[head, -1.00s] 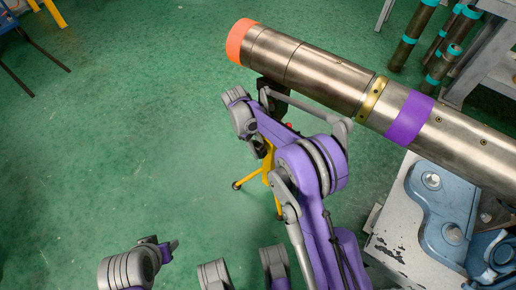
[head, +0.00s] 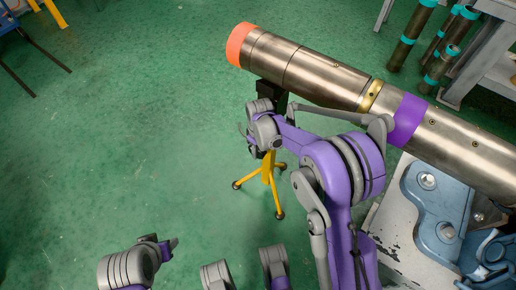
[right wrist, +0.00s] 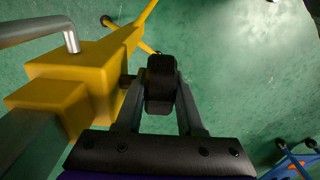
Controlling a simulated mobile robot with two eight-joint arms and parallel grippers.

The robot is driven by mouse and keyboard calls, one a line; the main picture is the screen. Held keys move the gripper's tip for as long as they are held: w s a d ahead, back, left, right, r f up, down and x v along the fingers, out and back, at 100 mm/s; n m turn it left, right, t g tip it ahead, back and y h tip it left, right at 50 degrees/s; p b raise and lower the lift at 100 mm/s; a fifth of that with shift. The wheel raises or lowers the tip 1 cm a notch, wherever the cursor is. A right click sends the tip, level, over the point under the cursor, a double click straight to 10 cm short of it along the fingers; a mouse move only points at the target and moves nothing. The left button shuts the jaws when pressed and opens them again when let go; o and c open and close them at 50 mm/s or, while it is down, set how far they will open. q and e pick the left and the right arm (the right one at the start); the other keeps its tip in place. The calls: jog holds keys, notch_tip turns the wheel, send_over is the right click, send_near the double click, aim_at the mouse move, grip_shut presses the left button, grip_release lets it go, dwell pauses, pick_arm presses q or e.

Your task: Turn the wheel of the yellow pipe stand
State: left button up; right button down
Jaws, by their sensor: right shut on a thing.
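The yellow pipe stand (head: 267,172) stands on splayed legs under the left end of a long metal pipe (head: 310,72). Its black top holds the pipe near the orange end. In the right wrist view the stand's yellow body (right wrist: 75,85) is close on the left, with a bent grey bar above it. Its black wheel (right wrist: 160,95) sits between the fingers of my right gripper (right wrist: 160,78), which is shut on it. In the head view my right wrist hides the wheel and most of the stand's upper part. My left gripper does not show clearly.
A blue vise (head: 440,205) on a worn grey bench (head: 388,228) carries the pipe at right. Several dark pipes with teal bands (head: 412,40) stand behind it. A blue-legged object (right wrist: 298,162) shows at the wrist view's lower right.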

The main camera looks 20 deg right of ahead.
jog(key=t+y, duration=0.2)
jog(key=t, duration=0.1)
jog(key=shift+s+d+f, duration=0.1)
jog(key=shift+d, duration=0.05)
jog(key=t+y+b, duration=0.1)
jog(key=t+y, duration=0.1)
jog(key=t+y+b, duration=0.2)
jog(key=t, duration=0.1)
jog(key=shift+d+f, duration=0.1)
jog(key=shift+f, duration=0.1)
jog(key=shift+f+t+y+b, duration=0.1)
jog(key=shift+t+y+b, duration=0.35)
jog(key=shift+t+y, duration=1.35)
jog(key=shift+t, duration=0.4)
jog(key=c, duration=0.5)
grip_release()
